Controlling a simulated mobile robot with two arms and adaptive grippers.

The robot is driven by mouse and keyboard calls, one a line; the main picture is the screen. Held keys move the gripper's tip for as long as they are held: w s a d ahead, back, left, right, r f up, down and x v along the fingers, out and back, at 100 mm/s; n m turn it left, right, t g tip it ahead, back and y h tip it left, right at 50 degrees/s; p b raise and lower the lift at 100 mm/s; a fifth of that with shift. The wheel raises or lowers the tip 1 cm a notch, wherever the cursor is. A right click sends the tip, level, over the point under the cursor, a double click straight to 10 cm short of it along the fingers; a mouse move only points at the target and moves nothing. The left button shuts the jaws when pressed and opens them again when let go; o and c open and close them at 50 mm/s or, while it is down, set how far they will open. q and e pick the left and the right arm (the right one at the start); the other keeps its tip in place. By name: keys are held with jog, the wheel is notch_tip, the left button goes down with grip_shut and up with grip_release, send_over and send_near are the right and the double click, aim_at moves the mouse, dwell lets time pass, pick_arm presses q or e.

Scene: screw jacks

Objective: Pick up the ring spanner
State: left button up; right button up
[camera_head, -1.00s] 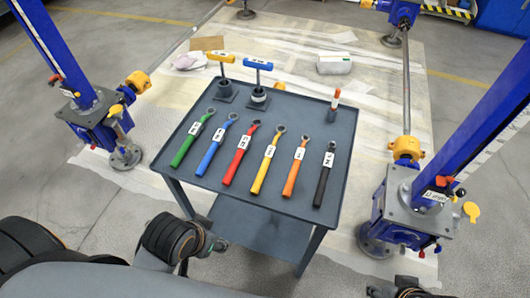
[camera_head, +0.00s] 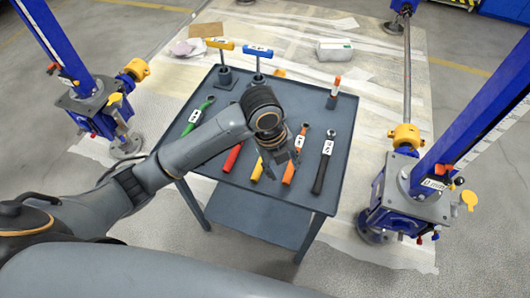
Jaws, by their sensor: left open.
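Several ring spanners lie on a dark tool trolley (camera_head: 325,200). A green one (camera_head: 191,126) is at the left, with my forearm close beside it. A red one (camera_head: 232,158) and a yellow one (camera_head: 257,171) are partly covered by my left arm and gripper. An orange one (camera_head: 289,173) and a black one (camera_head: 322,170) lie to the right. The blue spanner is hidden behind my arm. My left gripper (camera_head: 281,165) is open and points down over the yellow and orange spanners. Whether it touches either one cannot be told. My right gripper is out of view.
Two T-handled tools, yellow (camera_head: 220,46) and blue (camera_head: 258,52), stand at the trolley's back edge. An orange-topped tool (camera_head: 334,90) stands at the back right. Blue jack columns stand left (camera_head: 58,40) and right (camera_head: 470,120).

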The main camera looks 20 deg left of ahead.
pick_arm(q)
jog(key=w+a+r+m+g+y, duration=0.1)
jog(key=w+a+r+m+y, duration=0.1)
jog(key=w+a+r+m, duration=0.55)
jog(key=shift+m, duration=0.35)
notch_tip(320, 180, down, 8)
jog(key=shift+s+r, duration=0.1)
jog(key=shift+s+d+f, duration=0.1)
jog(key=shift+f, duration=1.3)
jog(key=shift+d+f, duration=0.1)
jog(key=shift+f, duration=1.3)
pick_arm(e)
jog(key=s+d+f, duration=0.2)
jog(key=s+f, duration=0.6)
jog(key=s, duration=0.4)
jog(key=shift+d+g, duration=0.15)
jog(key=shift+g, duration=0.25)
pick_arm(q)
jog(key=shift+c, duration=0.4)
jog(key=shift+r, duration=0.1)
grip_shut()
